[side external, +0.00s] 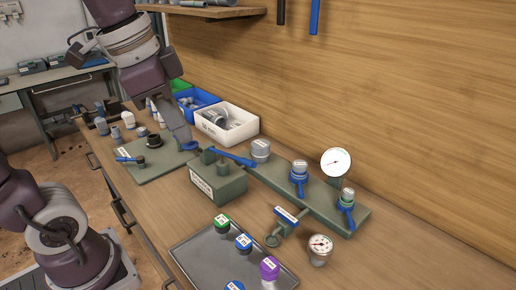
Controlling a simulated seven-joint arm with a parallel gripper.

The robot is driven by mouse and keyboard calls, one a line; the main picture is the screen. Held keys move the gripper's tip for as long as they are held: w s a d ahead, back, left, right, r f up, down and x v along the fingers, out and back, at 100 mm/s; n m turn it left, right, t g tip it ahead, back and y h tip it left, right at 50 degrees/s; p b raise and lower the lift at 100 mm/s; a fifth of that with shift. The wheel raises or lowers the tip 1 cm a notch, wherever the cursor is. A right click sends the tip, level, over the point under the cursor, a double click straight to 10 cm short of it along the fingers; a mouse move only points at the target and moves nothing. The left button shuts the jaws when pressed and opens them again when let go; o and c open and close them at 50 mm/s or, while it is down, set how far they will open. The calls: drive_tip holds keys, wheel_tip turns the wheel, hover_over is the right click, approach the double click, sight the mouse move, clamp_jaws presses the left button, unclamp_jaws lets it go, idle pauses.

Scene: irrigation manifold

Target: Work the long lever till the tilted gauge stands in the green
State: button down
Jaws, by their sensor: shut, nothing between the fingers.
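A long blue lever (232,157) slopes down to the right over a grey-green pump box (217,183) with a white label. My gripper (187,146) is shut, low over the right side of a green board, left of the lever; a small blue part shows at its tip, and contact is unclear. Two round white gauges show. One gauge (336,162) stands at the back on the green manifold plate (322,205). The other gauge (320,243) leans back, face upward, on the bench in front. Their needles and coloured zones are too small to read.
The manifold carries blue-handled valves (299,172). A blue-handled fitting (287,221) lies before it. A grey tray (199,262) holds coloured caps at the front. A green board (158,166) bears another blue handle (129,159). White (239,133) and blue bins stand behind, near the wooden wall.

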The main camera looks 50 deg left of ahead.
drive_tip(key=w+a+r+m+g+h, duration=0.1)
drive_tip(key=w+a+r+m+g, duration=0.15)
drive_tip(key=w+m, duration=0.5)
drive_tip(key=m+g+h, duration=0.1)
drive_tip(key=m+h, duration=0.1)
drive_tip(key=m, duration=0.3)
hover_over(248, 160)
drive_tip(key=a, duration=0.4)
wheel_tip(248, 160, down, 3)
drive_tip(key=shift+w+a+r, duration=0.1)
drive_tip(key=shift+r, duration=0.05)
drive_tip(key=x, duration=1.4)
drive_tip(key=shift+a, duration=0.25)
drive_tip(key=shift+y, duration=0.3)
